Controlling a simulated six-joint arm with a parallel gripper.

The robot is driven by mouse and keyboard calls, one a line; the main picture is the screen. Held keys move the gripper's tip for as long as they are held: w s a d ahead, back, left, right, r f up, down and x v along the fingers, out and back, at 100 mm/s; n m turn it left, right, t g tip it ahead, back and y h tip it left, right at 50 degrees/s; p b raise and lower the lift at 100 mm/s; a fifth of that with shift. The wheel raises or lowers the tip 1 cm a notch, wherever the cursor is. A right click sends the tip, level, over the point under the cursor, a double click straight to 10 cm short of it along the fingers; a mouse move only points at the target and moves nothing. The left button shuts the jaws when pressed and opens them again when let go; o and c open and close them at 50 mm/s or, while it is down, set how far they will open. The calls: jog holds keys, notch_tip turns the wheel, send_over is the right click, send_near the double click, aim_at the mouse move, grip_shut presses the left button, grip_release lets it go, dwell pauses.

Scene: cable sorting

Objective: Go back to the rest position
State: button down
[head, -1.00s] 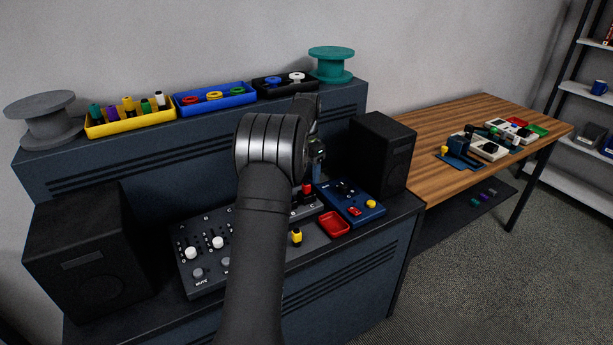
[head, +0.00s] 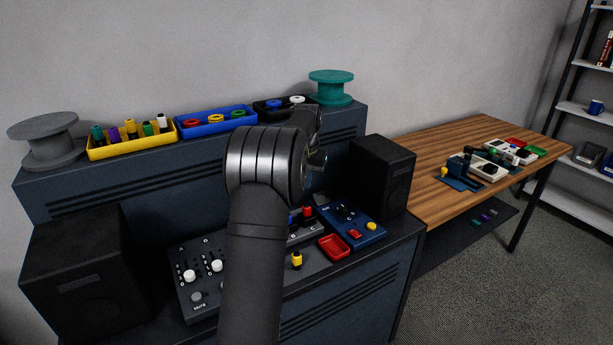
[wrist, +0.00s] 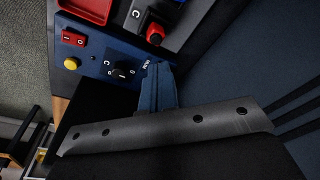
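Beyond the fingers in the wrist view is the blue panel (wrist: 97,62) with a black knob, a red switch and a yellow button. The same blue panel (head: 362,235) lies on the desk in the head view, below and right of the wrist.
Black speakers (head: 380,175) (head: 85,275) flank the desk. A yellow tray (head: 133,149), a blue tray (head: 217,131) and spools (head: 331,88) (head: 45,139) stand on the ledge behind. A red tray (head: 334,247) lies near the mixer. The wooden table (head: 440,150) is at right.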

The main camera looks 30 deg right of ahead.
aim_at(306, 204)
jog(key=shift+f+n+t, duration=0.3)
jog(key=shift+f+n, duration=1.3)
jog(key=shift+f, duration=0.75)
jog(key=shift+f, duration=1.15)
dwell(0.7)
jog(key=shift+r, duration=3.55)
